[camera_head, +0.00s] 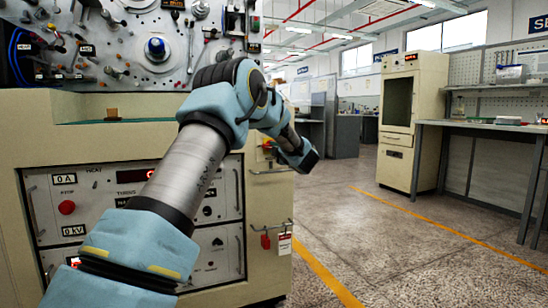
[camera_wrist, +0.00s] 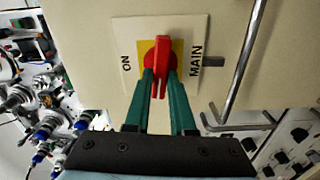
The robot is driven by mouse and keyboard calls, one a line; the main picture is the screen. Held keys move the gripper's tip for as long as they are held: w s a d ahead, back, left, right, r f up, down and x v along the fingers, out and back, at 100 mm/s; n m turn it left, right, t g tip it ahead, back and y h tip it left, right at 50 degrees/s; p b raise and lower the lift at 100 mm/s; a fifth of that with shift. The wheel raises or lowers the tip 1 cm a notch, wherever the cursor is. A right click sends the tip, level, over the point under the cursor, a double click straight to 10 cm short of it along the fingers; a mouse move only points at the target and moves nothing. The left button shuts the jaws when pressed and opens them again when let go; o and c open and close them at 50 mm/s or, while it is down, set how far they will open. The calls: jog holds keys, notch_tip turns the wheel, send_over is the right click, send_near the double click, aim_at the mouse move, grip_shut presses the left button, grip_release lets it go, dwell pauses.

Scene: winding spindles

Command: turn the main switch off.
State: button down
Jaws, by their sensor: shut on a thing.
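The main switch has a red handle (camera_wrist: 161,48) on a yellow square and a pale plate (camera_wrist: 125,30) marked ON and MAIN. In the wrist view the ON mark is left of the handle and MAIN is right. The handle runs up and down in that picture, crosswise to the line between the marks. My gripper (camera_wrist: 160,74) has its two green fingers on either side of the handle, shut on it. In the head view only a bit of the switch (camera_head: 267,144) shows beside my arm, which hides most of it, and the fingertips cannot be seen.
A metal bar handle (camera_wrist: 243,62) stands out right of the switch in the wrist view. A red padlock and tag (camera_head: 284,243) hang on the cabinet (camera_head: 270,200) below the switch. Control panels (camera_head: 90,200) are left. Open floor (camera_head: 380,240) lies right.

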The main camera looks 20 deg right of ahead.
jog(key=shift+f+n+b, duration=0.2)
jog(key=shift+n+b, duration=0.3)
jog(key=shift+b, duration=0.05)
jog(key=c, duration=0.8)
grip_release()
jog(key=shift+r, duration=0.1)
jog(key=shift+o, duration=0.2)
jog(key=s+d, duration=0.1)
jog(key=s, duration=0.9)
jog(key=shift+s+d+p, duration=0.15)
jog(key=shift+s+p, duration=0.2)
